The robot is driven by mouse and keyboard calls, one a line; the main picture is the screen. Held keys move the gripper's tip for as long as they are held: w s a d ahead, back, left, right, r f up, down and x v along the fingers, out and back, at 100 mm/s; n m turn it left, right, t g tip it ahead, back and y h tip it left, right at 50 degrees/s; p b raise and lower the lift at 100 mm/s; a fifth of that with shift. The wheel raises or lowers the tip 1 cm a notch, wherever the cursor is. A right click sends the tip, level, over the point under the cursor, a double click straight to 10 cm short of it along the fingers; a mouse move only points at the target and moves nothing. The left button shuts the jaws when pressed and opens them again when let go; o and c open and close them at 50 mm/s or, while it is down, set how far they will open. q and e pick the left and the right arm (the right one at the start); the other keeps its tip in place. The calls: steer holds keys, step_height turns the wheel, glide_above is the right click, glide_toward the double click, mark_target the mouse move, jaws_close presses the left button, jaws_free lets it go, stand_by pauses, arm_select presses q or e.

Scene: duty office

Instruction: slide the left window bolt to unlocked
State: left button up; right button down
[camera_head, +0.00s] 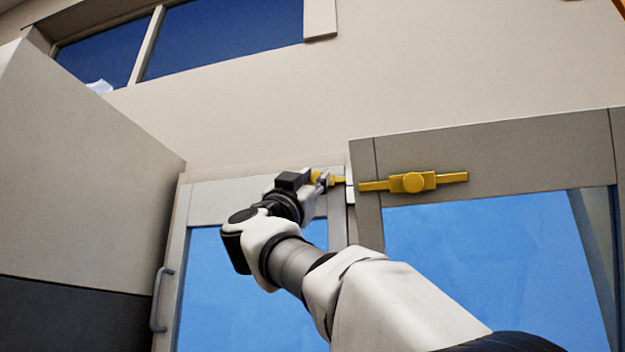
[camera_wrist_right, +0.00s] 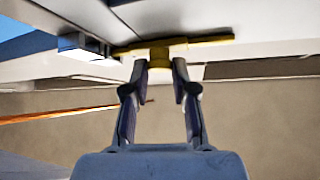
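The left window bolt (camera_head: 339,180) is yellow and sits at the top of the left window frame, partly hidden by my right gripper (camera_head: 320,180). The fingertips of my right gripper (camera_wrist_right: 159,72) are on either side of this knob, partly closed. I cannot tell whether they touch it. The bar's right end in the head view is close to the frame's edge. My left gripper is not in view.
A second yellow bolt (camera_head: 413,182) sits on the right window frame (camera_head: 520,150). A grey cabinet (camera_head: 80,160) stands at the left, close to the left window's handle (camera_head: 159,300).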

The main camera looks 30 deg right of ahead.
steer(key=shift+w+a, duration=0.1)
steer(key=shift+w, duration=0.05)
steer(key=shift+w+a+r, duration=0.1)
steer(key=shift+w+a, duration=0.75)
steer(key=shift+w, duration=0.15)
steer(key=c, duration=1)
jaws_free()
steer(key=shift+w+a, duration=0.1)
steer(key=shift+w, duration=0.05)
steer(key=shift+o, duration=0.4)
steer(key=shift+w+f, duration=0.2)
steer(key=shift+w, duration=0.25)
steer(key=shift+s, duration=0.1)
steer(key=shift+s, duration=0.15)
